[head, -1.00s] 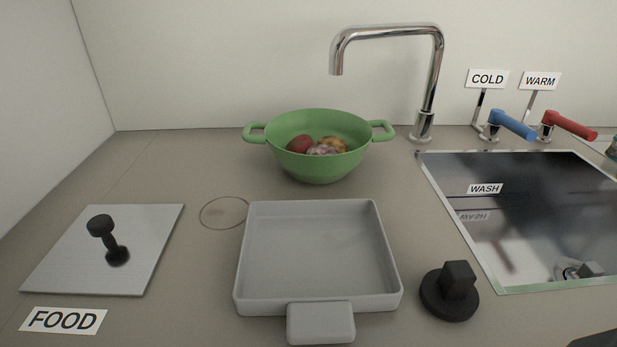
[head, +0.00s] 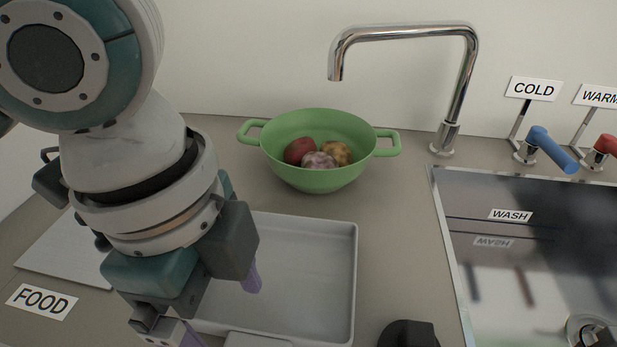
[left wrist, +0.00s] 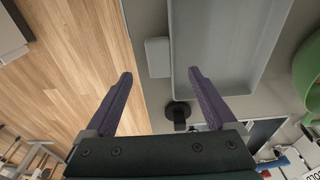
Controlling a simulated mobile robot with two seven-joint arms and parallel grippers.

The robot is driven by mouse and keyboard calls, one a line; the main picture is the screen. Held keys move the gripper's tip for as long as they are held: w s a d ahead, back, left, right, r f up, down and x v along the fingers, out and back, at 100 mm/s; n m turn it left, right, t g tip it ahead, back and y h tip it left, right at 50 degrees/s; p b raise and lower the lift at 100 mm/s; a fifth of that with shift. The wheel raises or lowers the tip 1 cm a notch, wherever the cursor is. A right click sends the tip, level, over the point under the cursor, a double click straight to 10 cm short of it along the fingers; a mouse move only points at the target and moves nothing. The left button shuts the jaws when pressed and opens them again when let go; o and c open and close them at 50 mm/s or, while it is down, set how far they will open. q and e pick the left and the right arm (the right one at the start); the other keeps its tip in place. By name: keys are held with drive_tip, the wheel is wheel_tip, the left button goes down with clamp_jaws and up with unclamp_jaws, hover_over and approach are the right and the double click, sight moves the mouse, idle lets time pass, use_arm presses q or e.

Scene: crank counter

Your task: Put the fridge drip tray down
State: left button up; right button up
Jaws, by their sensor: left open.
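The grey, shallow, square drip tray (head: 312,268) rests on the counter in the head view, partly covered by my left arm. In the left wrist view the tray (left wrist: 225,40) shows at the top, with its tab handle (left wrist: 158,57) sticking out to the left. My left gripper (head: 222,310) is open, with its purple fingers over the tray's near left part in the head view. Its two fingers (left wrist: 160,75) stand apart with nothing held between them in the left wrist view. My right gripper is not in view.
A green two-handled colander (head: 318,180) with several potatoes stands behind the tray. A black knob (head: 408,335) is at the tray's near right. The sink (head: 540,255) and tap (head: 460,90) are to the right. A metal plate (head: 65,255) and FOOD label (head: 42,301) lie left.

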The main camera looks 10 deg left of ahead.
use_arm(q)
drive_tip(key=f, duration=0.7)
drive_tip(key=shift+d+b, duration=0.35)
drive_tip(key=shift+d, duration=0.05)
drive_tip(key=shift+c, duration=0.3)
clamp_jaws()
